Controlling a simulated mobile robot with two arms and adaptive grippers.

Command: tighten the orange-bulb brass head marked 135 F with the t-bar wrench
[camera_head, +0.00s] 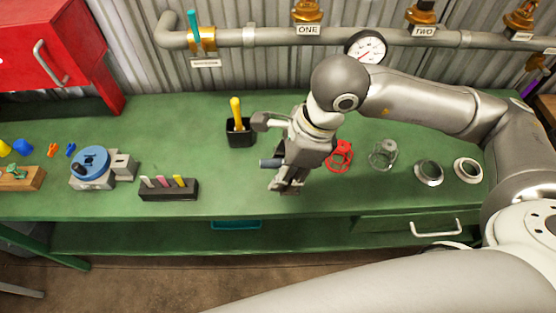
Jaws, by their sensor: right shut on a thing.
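My right gripper (284,186) is low over the middle of the green bench, pointing down. A short dark blue-grey bar (269,163) sticks out on its left side, and the gripper appears shut on it. Whether this bar is part of the t-bar wrench is unclear, as the gripper covers the rest. Brass fittings (307,11) stand on the wall pipe above labels ONE and TWO, with another at the right. Their upper parts are cut off, and I cannot make out an orange bulb or a 135 F mark. My left gripper is out of view.
A black holder (240,136) with a yellow-handled tool, a black block (169,190), a blue round device (90,161), a red cage (340,155), a grey cage (383,154) and metal rings (428,172) stand on the bench (215,195). A gauge (366,47) and red cabinet (50,50) are behind.

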